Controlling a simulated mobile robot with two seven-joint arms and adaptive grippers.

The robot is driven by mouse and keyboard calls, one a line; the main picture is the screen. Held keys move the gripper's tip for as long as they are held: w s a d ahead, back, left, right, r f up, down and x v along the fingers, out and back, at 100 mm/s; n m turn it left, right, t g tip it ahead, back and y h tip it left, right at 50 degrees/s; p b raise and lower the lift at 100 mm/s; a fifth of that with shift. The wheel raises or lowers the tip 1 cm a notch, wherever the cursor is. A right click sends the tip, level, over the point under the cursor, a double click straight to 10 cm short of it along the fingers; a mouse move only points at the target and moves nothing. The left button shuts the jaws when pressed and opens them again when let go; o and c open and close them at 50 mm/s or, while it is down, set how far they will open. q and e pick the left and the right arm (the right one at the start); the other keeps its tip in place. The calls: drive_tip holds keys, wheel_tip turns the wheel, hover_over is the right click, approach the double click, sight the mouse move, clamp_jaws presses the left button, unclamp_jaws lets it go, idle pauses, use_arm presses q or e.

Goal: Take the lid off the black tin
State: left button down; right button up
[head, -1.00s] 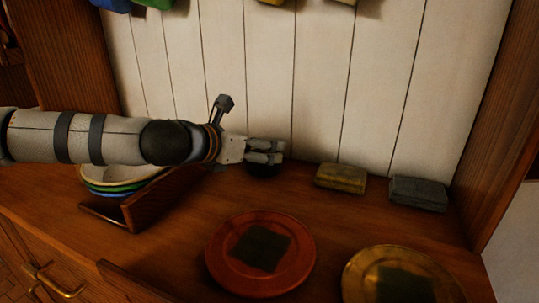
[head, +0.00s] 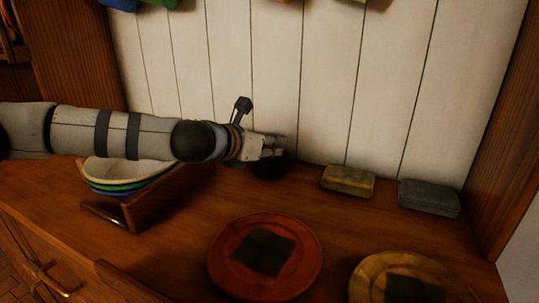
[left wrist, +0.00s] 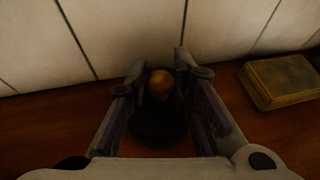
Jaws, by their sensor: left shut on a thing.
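The black tin (head: 268,171) is a low, dark, round tin near the back wall. In the left wrist view it shows as a dark disc (left wrist: 158,128) with a rounded brownish knob (left wrist: 160,84) on top. My left gripper (head: 281,146) is over the tin, partly hiding it. In the left wrist view its two fingers (left wrist: 159,74) stand either side of the knob, shut on it. The seam between lid and tin is too dark to make out, so I cannot tell whether the lid sits apart from the tin. My right gripper is not in view.
A yellow tin (head: 348,181) and a grey tin (head: 429,197) stand to the right along the wall. A red plate (head: 294,275) and a yellow plate (head: 366,286) lie in front. Stacked bowls (head: 127,172) in a wooden rack (head: 170,197) are under my left forearm.

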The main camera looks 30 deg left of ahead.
use_arm(q)
drive_tip(key=shift+f, duration=0.25)
